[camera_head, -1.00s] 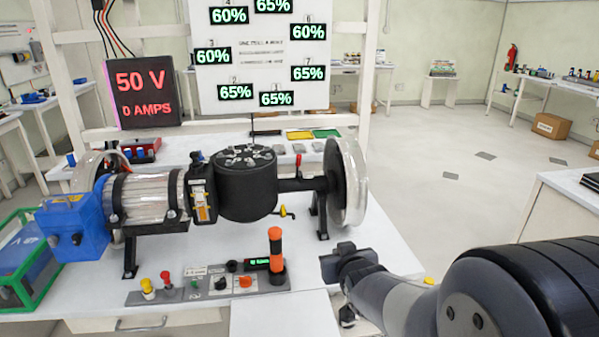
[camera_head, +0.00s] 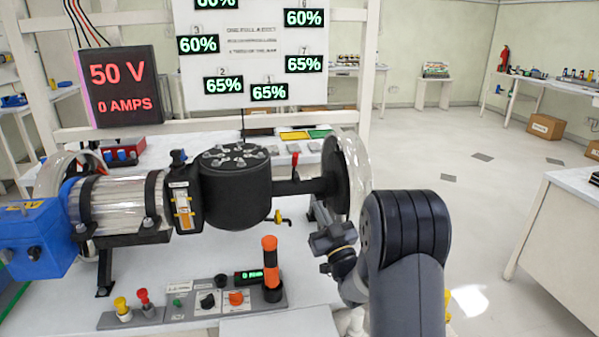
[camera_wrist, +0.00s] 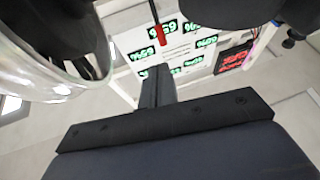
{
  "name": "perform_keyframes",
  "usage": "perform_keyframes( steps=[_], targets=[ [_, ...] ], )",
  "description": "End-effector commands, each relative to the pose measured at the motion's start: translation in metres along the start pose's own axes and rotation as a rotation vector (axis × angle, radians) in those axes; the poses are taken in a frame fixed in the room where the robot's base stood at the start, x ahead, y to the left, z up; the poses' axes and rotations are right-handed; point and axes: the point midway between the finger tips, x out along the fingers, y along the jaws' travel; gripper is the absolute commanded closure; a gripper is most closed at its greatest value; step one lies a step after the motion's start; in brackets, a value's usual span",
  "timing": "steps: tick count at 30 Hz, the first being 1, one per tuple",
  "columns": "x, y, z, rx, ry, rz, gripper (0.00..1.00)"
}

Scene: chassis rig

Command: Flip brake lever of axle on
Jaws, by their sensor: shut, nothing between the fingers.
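A small upright lever with a red tip (camera_head: 295,159) stands on the black axle (camera_head: 300,186), between the black drum and the clear wheel; I take it to be the brake lever. In the wrist view the picture is upside down, and the red-tipped lever (camera_wrist: 162,34) shows at the top centre. My gripper (camera_head: 326,243) is shut and empty, below and to the right of the lever, in front of the wheel's stand. In the wrist view my gripper (camera_wrist: 157,85) points toward the lever, with a visible gap between them.
The clear wheel (camera_head: 355,185) stands close beside my gripper. The black drum (camera_head: 236,190) is left of the axle. A yellow handle (camera_head: 282,217) sits below the axle. The control panel (camera_head: 195,304) with its orange-and-black handle (camera_head: 270,255) is in front.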

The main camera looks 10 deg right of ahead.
Motion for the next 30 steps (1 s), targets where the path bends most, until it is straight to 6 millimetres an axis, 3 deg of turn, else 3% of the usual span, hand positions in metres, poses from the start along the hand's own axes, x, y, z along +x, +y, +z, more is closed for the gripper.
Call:
perform_keyframes(
  steps=[16,20,30],
  targets=[
    [0.006,0.000,0.000,0.001,0.019,-0.006,1.00],
    [0.025,-0.001,-0.002,0.001,0.020,-0.007,1.00],
    [0.092,-0.001,-0.003,0.001,0.020,-0.006,1.00]
  ],
)
